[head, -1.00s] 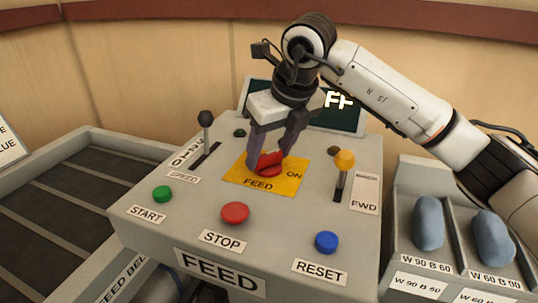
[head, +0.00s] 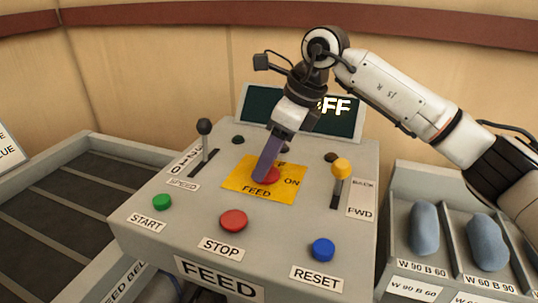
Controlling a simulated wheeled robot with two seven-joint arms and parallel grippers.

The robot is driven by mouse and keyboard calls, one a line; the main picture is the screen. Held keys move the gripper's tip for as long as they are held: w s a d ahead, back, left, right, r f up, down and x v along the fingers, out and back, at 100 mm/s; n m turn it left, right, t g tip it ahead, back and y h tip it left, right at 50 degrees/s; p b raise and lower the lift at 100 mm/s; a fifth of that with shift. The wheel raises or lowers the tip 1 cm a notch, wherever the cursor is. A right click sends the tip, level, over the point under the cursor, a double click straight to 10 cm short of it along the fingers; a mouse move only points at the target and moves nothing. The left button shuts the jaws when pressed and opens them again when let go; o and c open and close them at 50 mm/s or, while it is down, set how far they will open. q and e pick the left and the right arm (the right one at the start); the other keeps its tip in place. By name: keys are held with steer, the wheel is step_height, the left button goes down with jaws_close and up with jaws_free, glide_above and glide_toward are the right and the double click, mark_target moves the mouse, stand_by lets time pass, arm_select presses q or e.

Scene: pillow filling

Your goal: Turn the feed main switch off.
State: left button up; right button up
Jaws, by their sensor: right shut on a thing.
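The feed main switch (head: 272,176) is a red rotary knob on a yellow plate (head: 290,190) labelled FEED and ON, in the middle of the grey console's sloping top. My right gripper (head: 264,174) comes down from above and is shut on the red knob, hiding part of it and part of the plate's upper lettering. My left gripper is not in view.
On the console, a black speed lever (head: 204,128) stands left and a yellow-knobbed lever (head: 341,167) right. Green START (head: 162,202), red STOP (head: 233,220) and blue RESET (head: 322,249) buttons sit in front. Bins with blue-grey pillows (head: 425,229) stand right, a belt (head: 60,225) left.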

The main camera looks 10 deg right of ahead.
stand_by(0.4)
steer(key=o, duration=1)
steer(key=shift+o, duration=0.2)
steer(key=v, duration=1)
steer(key=shift+r+b, duration=0.2)
steer(key=shift+b, duration=0.15)
steer(key=shift+d, duration=0.1)
